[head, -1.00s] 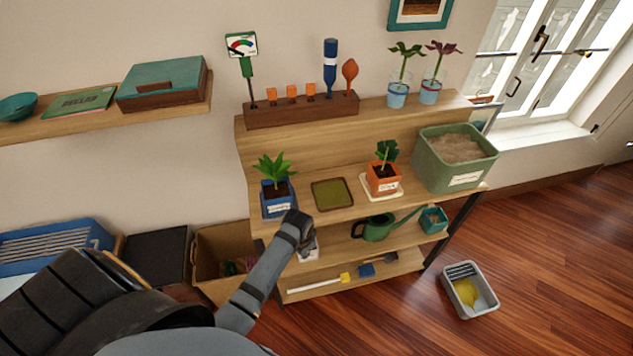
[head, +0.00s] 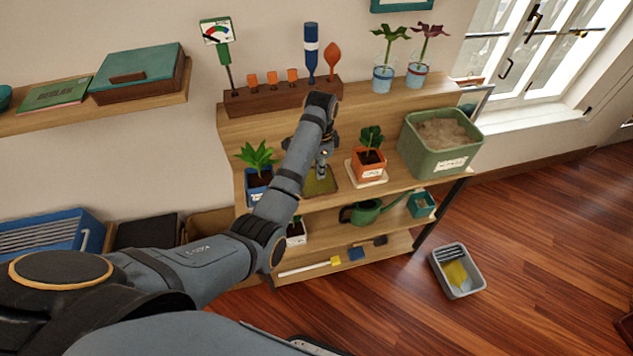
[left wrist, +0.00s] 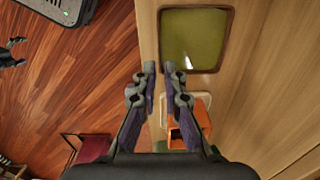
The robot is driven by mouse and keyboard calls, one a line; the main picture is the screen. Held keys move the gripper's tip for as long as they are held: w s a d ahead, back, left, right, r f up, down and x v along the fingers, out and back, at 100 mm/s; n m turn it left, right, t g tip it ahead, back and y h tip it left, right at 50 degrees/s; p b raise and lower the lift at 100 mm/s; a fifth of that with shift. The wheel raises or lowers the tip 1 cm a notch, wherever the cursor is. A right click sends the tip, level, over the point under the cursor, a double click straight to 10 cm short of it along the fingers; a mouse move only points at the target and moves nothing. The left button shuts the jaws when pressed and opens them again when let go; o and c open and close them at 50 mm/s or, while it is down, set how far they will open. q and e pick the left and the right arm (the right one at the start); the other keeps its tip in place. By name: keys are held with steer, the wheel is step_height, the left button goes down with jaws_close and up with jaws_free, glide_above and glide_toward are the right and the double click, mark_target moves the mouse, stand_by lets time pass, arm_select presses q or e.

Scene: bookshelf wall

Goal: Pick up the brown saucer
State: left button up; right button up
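The brown saucer (head: 322,183) is a square brown tray with a green inside, lying flat on the middle shelf board between the blue pot and the orange pot. In the left wrist view the saucer (left wrist: 195,38) is at the top, nearly whole. My left gripper (head: 321,172) hangs over the saucer in the head view, hiding part of it. In the left wrist view its fingertips (left wrist: 159,67) are a little apart with nothing between them, near the shelf's front edge. At the left edge of that view my right gripper (left wrist: 17,52) shows small, fingers apart and empty.
The blue pot (head: 259,179) stands left of the saucer, partly behind my arm. The orange pot (head: 368,168) on its pale saucer stands close on the right, then the green bin (head: 412,158). A rack of tools (head: 255,100) stands on the upper board behind.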

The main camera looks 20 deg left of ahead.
arm_select(q)
glide_above(321, 193)
steer(key=f, duration=0.5)
steer(key=shift+s+a+p, duration=0.15)
steer(key=shift+a+p, duration=0.1)
steer(key=shift+p, duration=0.05)
steer(key=shift+d+f+p, duration=0.15)
steer(key=shift+f+p, duration=0.05)
steer(key=shift+f, duration=1.2)
steer(key=shift+d+f+p, duration=0.1)
steer(key=shift+f+p, duration=0.05)
steer(key=shift+f, duration=1.2)
jaws_close()
